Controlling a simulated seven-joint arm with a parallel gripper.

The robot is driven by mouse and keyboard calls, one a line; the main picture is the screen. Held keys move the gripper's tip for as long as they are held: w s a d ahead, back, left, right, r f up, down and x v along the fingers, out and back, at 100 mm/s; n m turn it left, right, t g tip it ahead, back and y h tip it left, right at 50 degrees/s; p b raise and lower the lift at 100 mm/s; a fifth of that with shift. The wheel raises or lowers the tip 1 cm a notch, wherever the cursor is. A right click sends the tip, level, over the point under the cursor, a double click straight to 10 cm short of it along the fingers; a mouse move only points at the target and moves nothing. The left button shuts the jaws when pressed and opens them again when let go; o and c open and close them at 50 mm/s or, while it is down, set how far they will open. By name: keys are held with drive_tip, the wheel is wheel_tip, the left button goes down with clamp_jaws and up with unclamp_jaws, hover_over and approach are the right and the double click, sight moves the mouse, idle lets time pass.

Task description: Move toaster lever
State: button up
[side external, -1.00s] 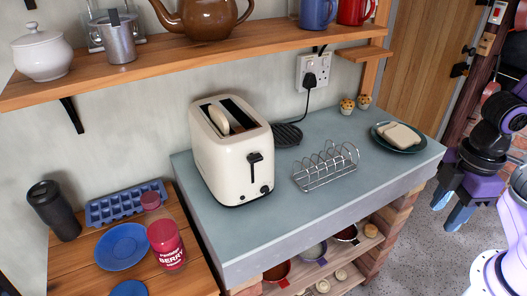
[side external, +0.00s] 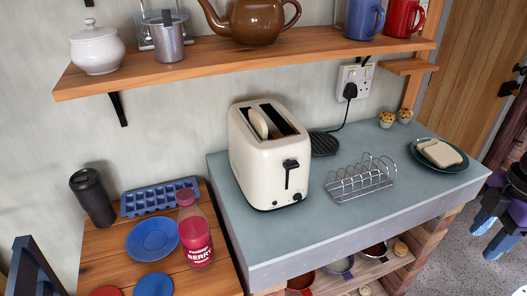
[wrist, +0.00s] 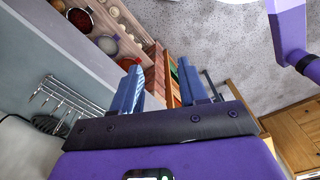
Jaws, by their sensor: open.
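The cream toaster (side external: 262,165) stands upright on the grey-blue counter. Its black lever (side external: 290,165) is near the top of the vertical slot on its front end, above a small dark knob. A slice of bread (side external: 259,124) sticks up out of one slot. My gripper (side external: 487,236) is off the counter's right end, well apart from the toaster, pointing down and partly cut off by the frame edge. In the wrist view its two blue fingers (wrist: 160,68) are apart with nothing between them. The lever does not show in the wrist view.
A wire toast rack (side external: 362,180) stands right of the toaster, also visible in the wrist view (wrist: 62,97). A plate with bread (side external: 438,153) is near the counter's right end. A wooden shelf (side external: 230,55) hangs above. A berry bottle (side external: 196,240) stands on the lower left table.

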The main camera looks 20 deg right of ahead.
drive_tip(key=shift+a, duration=0.1)
drive_tip(key=c, duration=0.6)
drive_tip(key=w+a+r+m, duration=0.2)
drive_tip(key=w+a, duration=0.2)
drive_tip(key=w, duration=0.1)
drive_tip(key=w+a+r+m, duration=0.2)
drive_tip(key=w+a, duration=0.2)
drive_tip(key=w+a+r+m, duration=0.2)
drive_tip(key=w+a, duration=0.3)
drive_tip(key=shift+w+r, duration=0.2)
drive_tip(key=shift+w, duration=0.15)
clamp_jaws()
drive_tip(key=m+t, duration=0.1)
drive_tip(key=m, duration=0.6)
approach(292, 165)
drive_tip(key=shift+a+r, duration=0.1)
drive_tip(key=shift+r, duration=0.25)
drive_tip(key=shift+f, duration=0.15)
drive_tip(key=shift+w+f, duration=0.2)
drive_tip(key=shift+f, duration=1.5)
drive_tip(key=shift+w+f, duration=0.15)
drive_tip(key=shift+f, duration=1.55)
